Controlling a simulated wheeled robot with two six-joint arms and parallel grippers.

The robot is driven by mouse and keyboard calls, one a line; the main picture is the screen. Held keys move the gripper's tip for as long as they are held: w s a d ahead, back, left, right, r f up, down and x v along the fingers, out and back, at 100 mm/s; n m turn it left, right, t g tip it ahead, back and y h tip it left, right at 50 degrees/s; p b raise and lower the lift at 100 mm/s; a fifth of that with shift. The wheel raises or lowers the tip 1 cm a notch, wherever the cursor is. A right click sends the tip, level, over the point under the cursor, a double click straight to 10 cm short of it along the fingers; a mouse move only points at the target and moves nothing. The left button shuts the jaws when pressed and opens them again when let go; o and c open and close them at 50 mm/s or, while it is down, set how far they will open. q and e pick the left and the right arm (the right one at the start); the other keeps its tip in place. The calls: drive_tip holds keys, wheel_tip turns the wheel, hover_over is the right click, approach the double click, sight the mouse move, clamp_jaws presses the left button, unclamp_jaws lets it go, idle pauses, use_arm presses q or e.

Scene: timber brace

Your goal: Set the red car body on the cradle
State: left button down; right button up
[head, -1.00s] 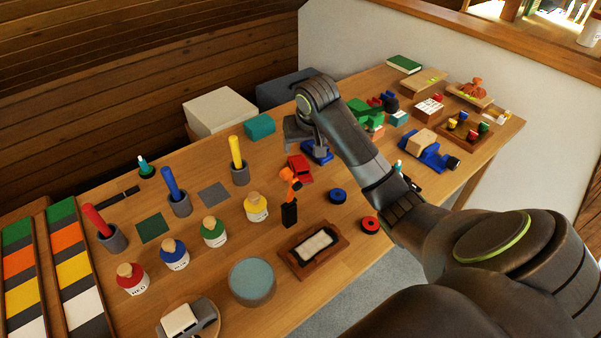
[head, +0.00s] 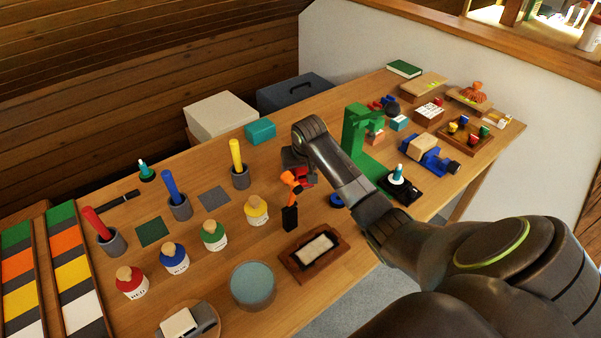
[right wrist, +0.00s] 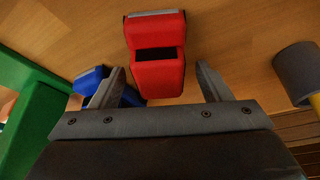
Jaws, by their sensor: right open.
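The red car body (right wrist: 157,60) lies on the wooden table; in the head view only parts of it (head: 304,173) show beneath my right gripper (head: 296,163). In the right wrist view, the open fingers of my right gripper (right wrist: 160,74) are on either side of the red body's near end, with gaps at both sides. A blue piece (right wrist: 92,80) is beside the left finger; I cannot tell whether it is the cradle. In the head view it is hidden behind my arm. My left gripper is not in view.
A tall green stand (head: 355,135) is close to my right arm. An orange figure on a black block (head: 290,215) stands just in front of the gripper. A grey cup with a yellow stick (head: 240,175) is to the left. Paint bottles and a framed tray (head: 315,268) stand nearer.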

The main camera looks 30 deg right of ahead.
drive_tip(key=c, duration=1.1)
drive_tip(key=shift+r, duration=0.15)
drive_tip(key=shift+c, duration=0.4)
